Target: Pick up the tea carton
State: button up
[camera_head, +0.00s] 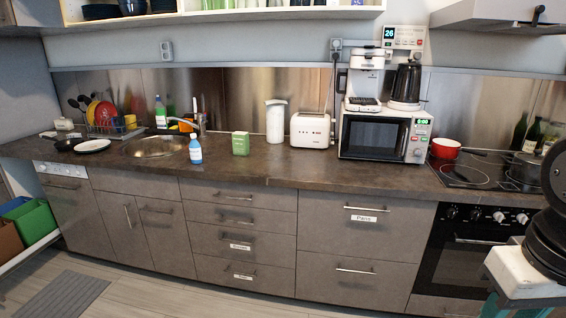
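A small green carton (240,143), which looks like the tea carton, stands upright on the dark countertop (290,172) near the middle of the picture. It is between a blue-and-white bottle (195,150) on its left and a white toaster (310,130) on its right. Its print is too small to read. Part of my own body shows at the right edge, but my gripper's fingers are not in view. Nothing covers the carton.
The sink (155,146) lies to the left. A microwave (372,136) and a red pot (446,148) are to the right. The drawers are shut.

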aim_at(241, 143)
jog(key=i, duration=1.55)
jog(key=u, duration=2.1)
jog(key=i, duration=1.4)
jog(key=z, duration=2.5)
jog(key=i, duration=0.5)
